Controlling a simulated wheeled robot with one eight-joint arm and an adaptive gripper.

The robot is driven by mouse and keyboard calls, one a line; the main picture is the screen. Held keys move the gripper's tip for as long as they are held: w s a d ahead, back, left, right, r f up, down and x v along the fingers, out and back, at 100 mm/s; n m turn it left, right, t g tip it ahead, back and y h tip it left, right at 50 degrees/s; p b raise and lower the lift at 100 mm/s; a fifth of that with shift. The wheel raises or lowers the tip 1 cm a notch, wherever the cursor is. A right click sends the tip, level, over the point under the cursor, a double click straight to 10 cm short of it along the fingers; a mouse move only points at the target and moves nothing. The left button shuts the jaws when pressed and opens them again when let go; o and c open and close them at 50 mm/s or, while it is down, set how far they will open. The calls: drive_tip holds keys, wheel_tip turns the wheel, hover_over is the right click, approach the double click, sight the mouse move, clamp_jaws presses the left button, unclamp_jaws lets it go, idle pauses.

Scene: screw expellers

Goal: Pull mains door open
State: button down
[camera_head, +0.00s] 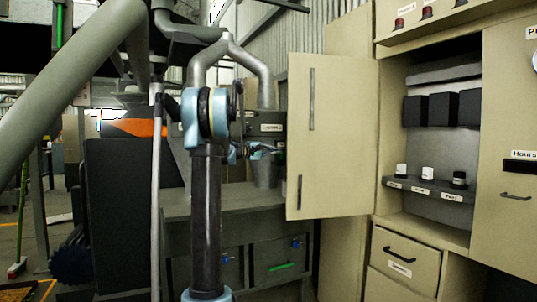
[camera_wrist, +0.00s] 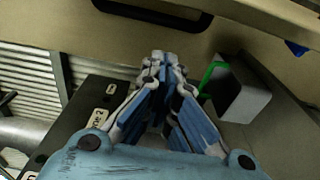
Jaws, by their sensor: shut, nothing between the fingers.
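A beige cabinet door (camera_head: 335,140) stands swung open toward the left in the head view, with a long dark handle (camera_head: 311,99) and a shorter one lower down. I cannot read a label naming it as the mains door. My gripper (camera_head: 278,150) is left of this door, partly hidden by my arm. In the wrist view my gripper (camera_wrist: 166,60) has its fingertips together and empty. A beige panel with a black handle (camera_wrist: 155,12) lies just beyond the fingertips, which look apart from the handle. I cannot tell which panel it is.
The open cabinet shows a shelf with several knobs (camera_head: 427,172) and dark blocks (camera_head: 442,108). A drawer (camera_head: 404,255) sits below. A beige door (camera_head: 510,150) is at the right. A grey box with green edging (camera_wrist: 240,92) is close right of the fingers. Machinery stands at left.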

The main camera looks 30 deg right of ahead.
drive_tip(key=shift+s+d, duration=0.15)
drive_tip(key=shift+s, duration=0.8)
drive_tip(key=shift+s+d, duration=0.15)
drive_tip(key=shift+s, duration=0.8)
